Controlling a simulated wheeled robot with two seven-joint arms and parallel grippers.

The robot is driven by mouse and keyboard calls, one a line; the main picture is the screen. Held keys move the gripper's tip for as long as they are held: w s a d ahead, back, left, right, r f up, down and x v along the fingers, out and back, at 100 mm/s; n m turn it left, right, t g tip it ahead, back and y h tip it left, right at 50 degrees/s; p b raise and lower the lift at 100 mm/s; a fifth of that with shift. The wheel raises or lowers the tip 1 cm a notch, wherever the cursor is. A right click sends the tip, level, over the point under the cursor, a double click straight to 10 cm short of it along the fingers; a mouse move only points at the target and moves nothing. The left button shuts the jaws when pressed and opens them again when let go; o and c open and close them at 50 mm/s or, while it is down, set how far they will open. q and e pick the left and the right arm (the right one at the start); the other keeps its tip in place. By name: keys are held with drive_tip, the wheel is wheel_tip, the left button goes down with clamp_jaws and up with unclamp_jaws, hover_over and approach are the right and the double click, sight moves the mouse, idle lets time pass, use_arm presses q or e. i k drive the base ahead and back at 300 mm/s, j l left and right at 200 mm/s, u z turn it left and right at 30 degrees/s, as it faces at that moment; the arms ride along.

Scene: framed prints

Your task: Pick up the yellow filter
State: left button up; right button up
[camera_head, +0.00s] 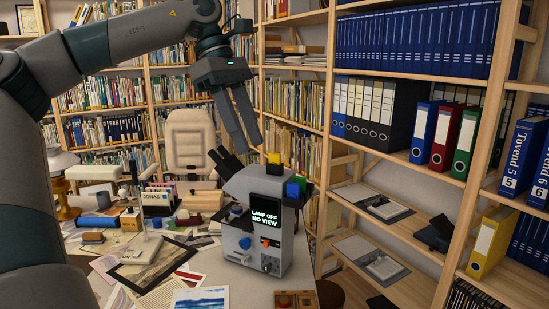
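The yellow filter (274,158) is a small yellow block on top of a grey microscope-like device (240,222), at its back edge. A blue block (292,190) and a green block (300,181) sit beside it on the device's right side. The device's black screen (266,217) reads "LAMP OFF NO VIEW". My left gripper (249,148) points down, above and left of the yellow filter, apart from it. Its two fingers look slightly apart, with nothing between them. My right gripper is out of view.
The desk (255,291) is crowded left of the device with papers, a name plate (158,198) and small boxes. An office chair (190,142) stands behind. Bookshelves with binders (442,137) rise at the back and right. The air around the device's top is mostly free.

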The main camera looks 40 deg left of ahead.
sight(273, 158)
drive_tip(key=i+j, duration=0.3)
drive_tip(key=j, duration=0.2)
drive_tip(key=i+j, duration=0.3)
drive_tip(key=j, duration=0.15)
drive_tip(key=i+j, duration=0.35)
drive_tip(key=j, duration=0.15)
